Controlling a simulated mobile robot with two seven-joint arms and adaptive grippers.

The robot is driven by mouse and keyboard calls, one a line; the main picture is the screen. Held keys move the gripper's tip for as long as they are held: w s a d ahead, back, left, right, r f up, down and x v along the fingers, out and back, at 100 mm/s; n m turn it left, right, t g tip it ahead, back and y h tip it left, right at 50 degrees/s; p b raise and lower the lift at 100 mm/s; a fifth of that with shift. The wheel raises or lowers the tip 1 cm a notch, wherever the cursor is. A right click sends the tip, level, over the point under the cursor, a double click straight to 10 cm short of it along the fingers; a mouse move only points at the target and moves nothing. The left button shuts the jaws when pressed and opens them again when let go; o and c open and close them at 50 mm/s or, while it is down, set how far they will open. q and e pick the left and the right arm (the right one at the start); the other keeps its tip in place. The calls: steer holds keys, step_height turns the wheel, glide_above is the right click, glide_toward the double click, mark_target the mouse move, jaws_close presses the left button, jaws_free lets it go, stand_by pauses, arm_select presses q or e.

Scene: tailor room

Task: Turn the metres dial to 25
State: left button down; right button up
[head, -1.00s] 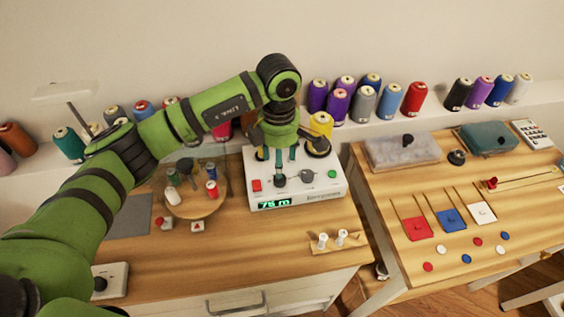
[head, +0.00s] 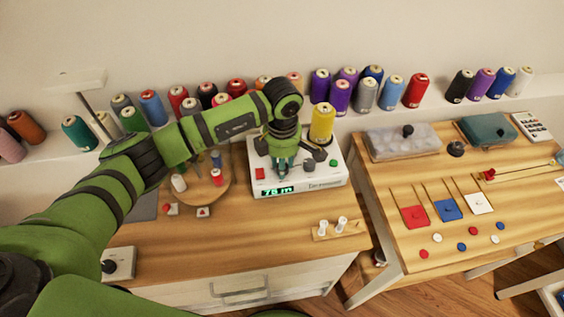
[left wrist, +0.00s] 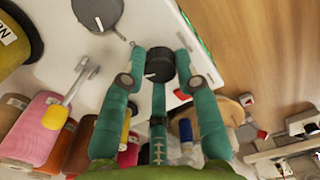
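The white winding machine (head: 320,182) stands on the left wooden table. Its green display (head: 278,191) reads 75 m. My left gripper (head: 282,168) points down over the machine's front, just behind the display. In the left wrist view, a small black dial (left wrist: 160,64) sits between the fingertips of my left gripper (left wrist: 160,57). The fingers are close on both sides of it; I cannot tell whether they press on it. A larger grey dial (left wrist: 98,10) lies beside it, outside the fingers. In the head view the gripper hides the black dial. My right gripper is not in view.
A red button (head: 260,174) and a green button (head: 333,162) flank the dials. A yellow thread cone (head: 322,122) stands behind. A round wooden tray (head: 212,194) with small spools is on the left. The table in front of the machine is mostly clear.

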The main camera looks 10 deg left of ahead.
arm_select(q)
steer(key=shift+f, duration=0.1)
steer(key=n+b, duration=0.2)
steer(key=n, duration=0.1)
steer(key=shift+a+f, duration=0.1)
steer(key=shift+f, duration=0.05)
steer(key=n+b, duration=0.3)
steer(key=n, duration=0.2)
steer(key=shift+s+n, duration=0.1)
steer(key=shift+n, duration=0.3)
steer(key=n+b, duration=0.1)
steer(key=n, duration=0.3)
steer(key=shift+s+n+b, duration=0.1)
steer(key=shift+n+b, duration=0.2)
steer(key=shift+b, duration=0.1)
steer(key=shift+n+b, duration=0.65)
steer(key=shift+n, duration=1.55)
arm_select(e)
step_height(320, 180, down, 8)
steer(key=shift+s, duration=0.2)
arm_select(q)
steer(key=shift+d, duration=0.2)
steer(key=c, duration=0.9)
jaws_free()
steer(key=shift+c, duration=0.2)
steer(key=shift+r, duration=0.2)
